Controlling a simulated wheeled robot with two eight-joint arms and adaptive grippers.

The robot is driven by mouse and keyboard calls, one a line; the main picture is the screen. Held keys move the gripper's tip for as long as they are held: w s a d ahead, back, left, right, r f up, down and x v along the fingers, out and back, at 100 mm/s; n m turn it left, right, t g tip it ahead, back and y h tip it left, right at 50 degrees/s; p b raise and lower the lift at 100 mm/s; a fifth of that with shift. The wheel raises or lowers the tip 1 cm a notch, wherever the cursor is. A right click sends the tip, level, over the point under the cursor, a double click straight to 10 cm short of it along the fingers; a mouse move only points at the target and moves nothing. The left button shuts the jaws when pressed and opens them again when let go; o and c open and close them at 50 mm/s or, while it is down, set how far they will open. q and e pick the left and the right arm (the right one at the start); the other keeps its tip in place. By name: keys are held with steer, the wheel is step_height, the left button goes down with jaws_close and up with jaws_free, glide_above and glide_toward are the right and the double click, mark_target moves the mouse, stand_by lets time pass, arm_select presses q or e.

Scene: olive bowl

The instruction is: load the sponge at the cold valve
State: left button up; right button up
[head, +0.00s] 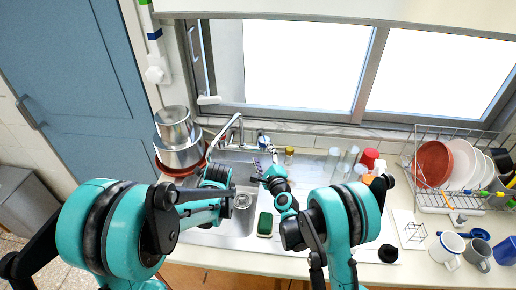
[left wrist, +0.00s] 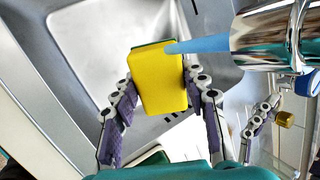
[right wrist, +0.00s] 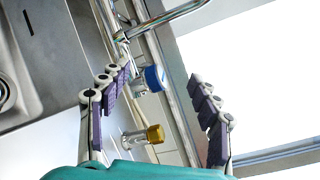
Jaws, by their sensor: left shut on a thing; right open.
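A yellow sponge with a green backing (left wrist: 158,82) is held between the purple-padded fingers of my left gripper (left wrist: 160,86) in the left wrist view. A pale blue stream (left wrist: 200,45) from the chrome spout (left wrist: 268,38) meets the sponge's upper part. I cannot make out this sponge in the head view. The blue-knobbed cold valve (right wrist: 154,78) stands at the wall and also shows in the head view (head: 263,139). My right gripper (right wrist: 160,84) is open, with the blue knob seen between its fingers; contact cannot be told.
A yellow-capped valve (right wrist: 154,134) stands beside the blue one. Another green sponge (head: 265,224) lies at the sink's front edge. Stacked pots (head: 178,148) stand left of the sink. Glasses, a red cup (head: 369,158) and a dish rack (head: 445,199) stand to the right.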

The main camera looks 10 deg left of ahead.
mark_target(264, 141)
steer(key=w+f+n+g+h, duration=0.1)
steer(key=w+n, duration=0.2)
steer(key=n, duration=0.5)
steer(key=w+n+g+h, duration=0.1)
steer(key=w+n, duration=0.3)
steer(key=n, duration=0.3)
steer(key=w+a+f+n+h, duration=0.1)
steer(key=w+n, duration=0.3)
steer(key=n, duration=0.4)
steer(key=shift+f+n+g, duration=0.3)
steer(key=shift+f+g, duration=0.05)
steer(key=shift+g, duration=0.05)
steer(key=c, duration=1.2)
